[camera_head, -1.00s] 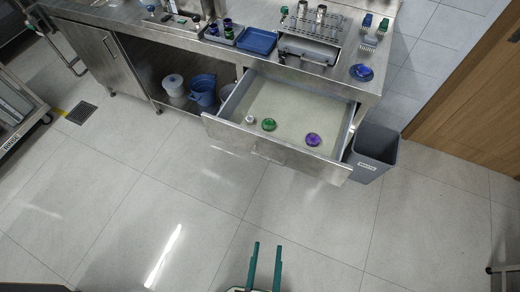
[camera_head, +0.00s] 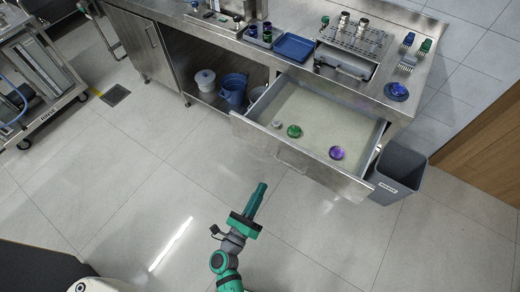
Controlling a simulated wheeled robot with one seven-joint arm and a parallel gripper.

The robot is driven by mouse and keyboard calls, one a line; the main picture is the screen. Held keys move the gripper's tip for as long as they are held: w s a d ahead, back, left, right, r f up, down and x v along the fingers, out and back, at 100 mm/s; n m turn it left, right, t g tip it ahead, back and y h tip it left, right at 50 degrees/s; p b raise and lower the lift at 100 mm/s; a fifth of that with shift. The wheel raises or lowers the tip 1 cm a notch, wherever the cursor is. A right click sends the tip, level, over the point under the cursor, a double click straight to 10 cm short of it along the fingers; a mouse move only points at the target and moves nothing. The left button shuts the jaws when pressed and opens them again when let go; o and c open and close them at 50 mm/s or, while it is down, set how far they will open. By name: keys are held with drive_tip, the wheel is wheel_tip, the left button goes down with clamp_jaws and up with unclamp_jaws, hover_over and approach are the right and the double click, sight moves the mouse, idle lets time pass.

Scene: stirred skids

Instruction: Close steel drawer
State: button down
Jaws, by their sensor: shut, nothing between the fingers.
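The steel drawer (camera_head: 303,161) is pulled well out from under the steel counter. Inside it lie a green round item (camera_head: 294,131), a purple round item (camera_head: 336,152) and a small pale item (camera_head: 276,123). My gripper (camera_head: 260,187) is green, shut and empty. In the picture it shows below the drawer front, apart from it, over open floor, with its fingers pointing up toward the drawer.
A grey bin (camera_head: 397,172) stands close to the drawer's right end. Buckets (camera_head: 232,90) sit on the open shelf left of the drawer. A wheeled cart (camera_head: 42,78) is at the far left. Floor in front of the drawer is clear.

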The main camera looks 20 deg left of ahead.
sight(265, 144)
drive_tip(key=w+a+f+m+g+h, duration=0.1)
drive_tip(key=w+a+f+m, duration=0.2)
drive_tip(key=a+m, duration=0.2)
drive_tip(key=w+a+f+m+g, duration=0.2)
drive_tip(key=w+a+f+m, duration=0.1)
drive_tip(key=a+m, duration=0.2)
drive_tip(key=x, duration=1.3)
drive_tip(key=shift+w+d+r, duration=0.3)
drive_tip(key=shift+d+r, duration=0.05)
drive_tip(key=shift+r, duration=0.05)
